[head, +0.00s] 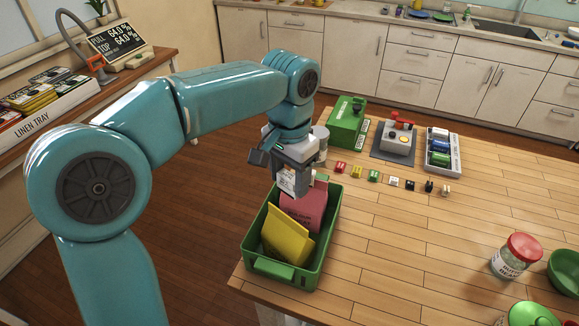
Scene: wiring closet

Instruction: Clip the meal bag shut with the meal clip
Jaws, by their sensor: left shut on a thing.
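My left gripper (284,172) is above the far left part of the green bin, pointing down. It is shut on a small white thing with dark print (287,184), mostly hidden by the jaws; I cannot tell whether it is the meal bag. A pink-red bag (304,210) and a yellow bag (287,240) lean in the green bin (268,268), close below the gripper. Small coloured clips stand in a row on the table, among them a red one (341,167), a yellow one (358,171) and a green one (373,175). I cannot read which is the meal clip. My right gripper is not in view.
Behind the clips stand a green box (347,125), a grey device with a red knob (397,143) and a rack of coloured items (442,153). A red-lidded jar (515,255) and a green bowl (566,270) are at the right. The table's middle is clear.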

